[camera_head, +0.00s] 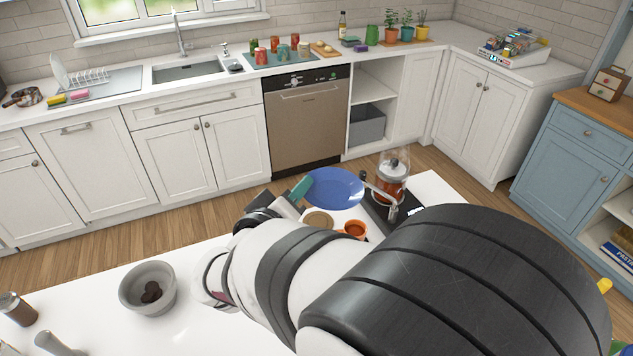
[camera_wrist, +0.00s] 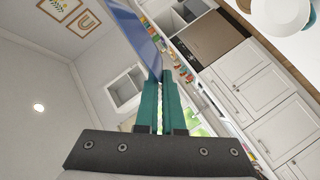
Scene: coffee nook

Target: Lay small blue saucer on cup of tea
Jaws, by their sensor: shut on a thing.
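The small blue saucer (camera_head: 335,187) is held up in the air above the white table. My gripper (camera_head: 301,188), with green fingers, is shut on its left edge. In the wrist view the blue saucer (camera_wrist: 139,36) shows tilted between the fingertips of my gripper (camera_wrist: 163,84). Below it in the head view stand an orange cup (camera_head: 355,229) and a round tan-topped thing (camera_head: 318,219). Both are partly hidden by my arm, and I cannot tell which is the cup of tea. The saucer is apart from both.
A glass press with reddish liquid (camera_head: 391,187) stands on a dark tray right of the saucer, close to it. A grey bowl (camera_head: 148,287) with dark pieces sits on the table at left.

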